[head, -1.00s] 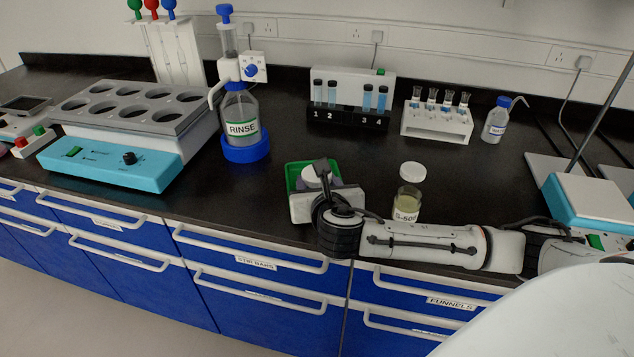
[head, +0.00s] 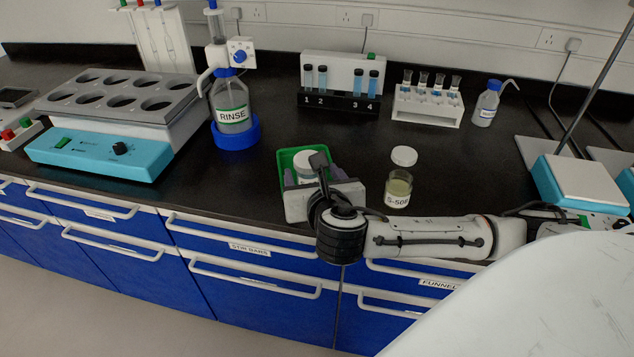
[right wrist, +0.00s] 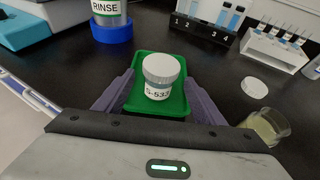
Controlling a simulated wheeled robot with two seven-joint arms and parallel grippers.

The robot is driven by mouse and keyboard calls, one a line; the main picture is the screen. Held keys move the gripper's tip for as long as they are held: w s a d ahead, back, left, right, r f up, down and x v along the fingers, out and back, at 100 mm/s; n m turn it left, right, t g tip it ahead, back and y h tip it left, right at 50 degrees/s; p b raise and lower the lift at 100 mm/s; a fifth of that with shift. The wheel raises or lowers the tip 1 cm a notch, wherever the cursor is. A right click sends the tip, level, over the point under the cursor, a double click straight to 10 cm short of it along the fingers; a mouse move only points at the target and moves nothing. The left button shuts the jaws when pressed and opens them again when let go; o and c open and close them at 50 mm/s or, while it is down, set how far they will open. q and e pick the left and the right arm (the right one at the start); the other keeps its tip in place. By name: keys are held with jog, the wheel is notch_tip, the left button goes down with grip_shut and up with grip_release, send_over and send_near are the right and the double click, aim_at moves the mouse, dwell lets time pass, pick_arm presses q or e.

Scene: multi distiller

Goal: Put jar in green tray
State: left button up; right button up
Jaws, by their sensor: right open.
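A green tray (head: 286,157) lies on the black bench, and it also shows in the right wrist view (right wrist: 175,107). A jar (right wrist: 158,76) with a white lid and a label reading S-53 and a further unclear character stands upright in the tray. In the head view the jar (head: 304,164) is partly hidden by my right gripper. My right gripper (right wrist: 155,90) is open, with its purple fingers on either side of the jar and tray, apart from the jar. My left gripper is not in view.
An open jar (head: 397,188) labelled S-508 stands right of the tray, with a loose white lid (head: 404,156) behind it. The RINSE bottle (head: 231,106) in its blue base stands back left. A vial rack (head: 430,105) and numbered vial stand (head: 340,102) stand behind.

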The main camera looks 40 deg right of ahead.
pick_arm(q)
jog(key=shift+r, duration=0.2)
pick_arm(e)
jog(key=v, duration=0.6)
jog(key=shift+s+a+r, duration=0.15)
jog(key=shift+s, duration=0.15)
